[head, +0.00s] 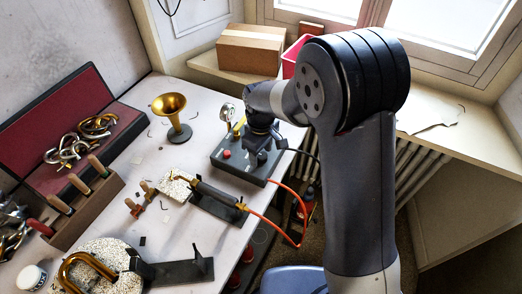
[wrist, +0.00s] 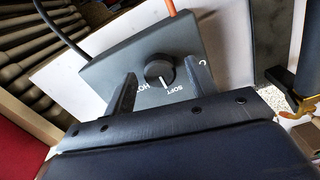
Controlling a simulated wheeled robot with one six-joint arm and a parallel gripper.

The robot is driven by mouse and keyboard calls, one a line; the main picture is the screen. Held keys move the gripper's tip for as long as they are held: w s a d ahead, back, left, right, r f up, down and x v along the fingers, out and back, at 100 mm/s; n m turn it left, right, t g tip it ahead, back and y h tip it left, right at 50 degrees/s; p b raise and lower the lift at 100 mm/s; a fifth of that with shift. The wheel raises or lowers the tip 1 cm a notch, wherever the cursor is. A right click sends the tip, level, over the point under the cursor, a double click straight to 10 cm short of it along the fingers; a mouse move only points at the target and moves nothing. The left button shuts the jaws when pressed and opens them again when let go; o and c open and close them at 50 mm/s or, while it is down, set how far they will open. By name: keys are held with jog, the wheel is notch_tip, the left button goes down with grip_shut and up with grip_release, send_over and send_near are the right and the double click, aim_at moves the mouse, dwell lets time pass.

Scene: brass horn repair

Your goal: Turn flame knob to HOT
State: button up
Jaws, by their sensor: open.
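The black round flame knob (wrist: 157,68) sits on the dark grey control box (wrist: 105,72) in the wrist view. Its white pointer mark points down in the picture, at the SOFT lettering's edge, beside the partly hidden HOT lettering. My gripper (wrist: 160,76) is open, with one finger on each side of the knob; I cannot tell whether either touches it. In the head view my gripper (head: 259,152) is over the right part of the control box (head: 226,166) and hides the knob.
An orange hose (head: 295,206) runs from the box to a torch (head: 216,194) on a dark stand. A brass bell (head: 172,110) and a gauge (head: 227,114) stand near the box. A cardboard box (head: 250,50) sits on the windowsill behind.

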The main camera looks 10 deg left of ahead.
jog(key=shift+f, duration=0.15)
jog(key=shift+c, duration=0.3)
jog(key=c, duration=0.9)
jog(key=shift+m, duration=0.3)
jog(key=m+b, duration=0.2)
jog(key=m, duration=0.3)
jog(key=m+b, duration=0.1)
jog(key=m, duration=0.5)
jog(key=shift+m, duration=0.3)
jog(key=o, duration=1)
jog(key=shift+c, duration=0.2)
